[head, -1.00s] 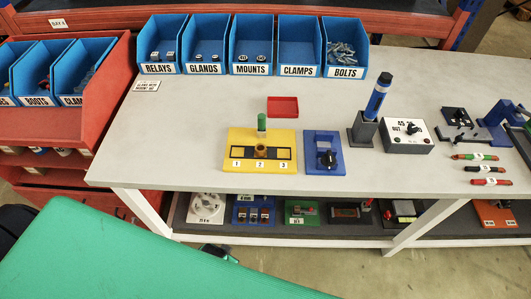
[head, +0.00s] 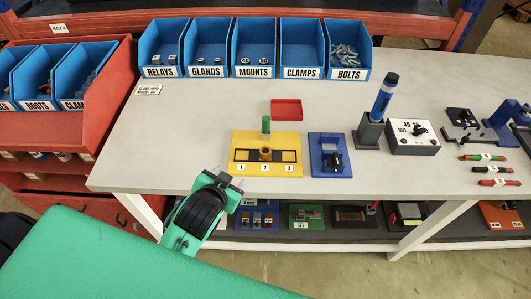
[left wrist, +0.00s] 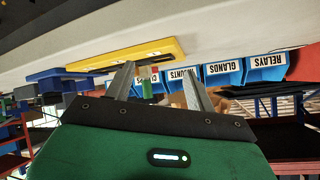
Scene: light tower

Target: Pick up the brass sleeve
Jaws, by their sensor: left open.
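The brass sleeve (head: 265,154) stands upright on the yellow board (head: 290,141), in the middle at position 2. A green cylinder (head: 266,124) stands just behind it. My left gripper (head: 230,179) is open and empty in front of the table edge, to the lower left of the yellow board. My right gripper is not in view.
A blue fixture (head: 330,170) with a black knob stands right of the yellow board. A red tray (head: 286,109) lies behind it. A grey stand (head: 369,133) holds a blue cylinder. Blue bins (head: 207,71) line the back.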

